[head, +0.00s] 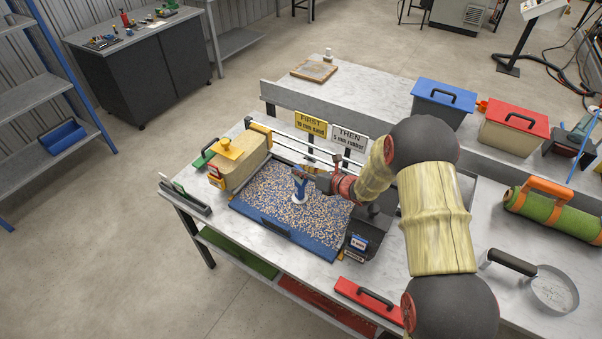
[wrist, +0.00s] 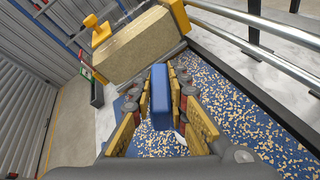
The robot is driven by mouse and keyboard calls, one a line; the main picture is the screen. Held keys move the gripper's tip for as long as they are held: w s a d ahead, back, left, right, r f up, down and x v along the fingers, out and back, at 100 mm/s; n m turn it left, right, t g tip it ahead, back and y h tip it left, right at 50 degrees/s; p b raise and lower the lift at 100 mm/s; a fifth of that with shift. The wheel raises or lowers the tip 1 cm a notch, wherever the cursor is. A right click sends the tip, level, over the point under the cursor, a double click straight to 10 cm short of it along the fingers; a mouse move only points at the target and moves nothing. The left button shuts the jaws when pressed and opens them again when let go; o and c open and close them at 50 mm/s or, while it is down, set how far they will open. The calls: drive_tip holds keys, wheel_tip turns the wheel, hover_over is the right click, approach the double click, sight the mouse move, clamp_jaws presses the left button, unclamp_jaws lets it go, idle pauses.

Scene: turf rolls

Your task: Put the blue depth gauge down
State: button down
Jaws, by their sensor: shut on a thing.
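The blue depth gauge (head: 299,190) has a forked blue top and a pale round foot. It is upright over the speckled granules in the blue tray (head: 243,209). I cannot tell whether its foot rests on the granules or hangs just above them. My gripper (head: 309,172) reaches in from the right and is shut on the gauge's top. In the wrist view the gauge's blue top (wrist: 161,92) sits between the yellow-padded fingers of my gripper (wrist: 162,110). Its lower part is mostly hidden there.
A sand-coloured block (head: 240,165) with yellow fittings stands at the tray's left end. Metal rails and two signs (head: 311,124) run behind the tray. A black box (head: 368,232) stands at its right. A green roll (head: 553,212) and a round pan (head: 553,291) lie farther right.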

drive_tip(key=shift+r, duration=0.1)
drive_tip(key=c, duration=1.7)
unclamp_jaws()
drive_tip(key=shift+c, duration=0.2)
drive_tip(key=shift+f, duration=0.2)
drive_tip(key=shift+r, duration=0.1)
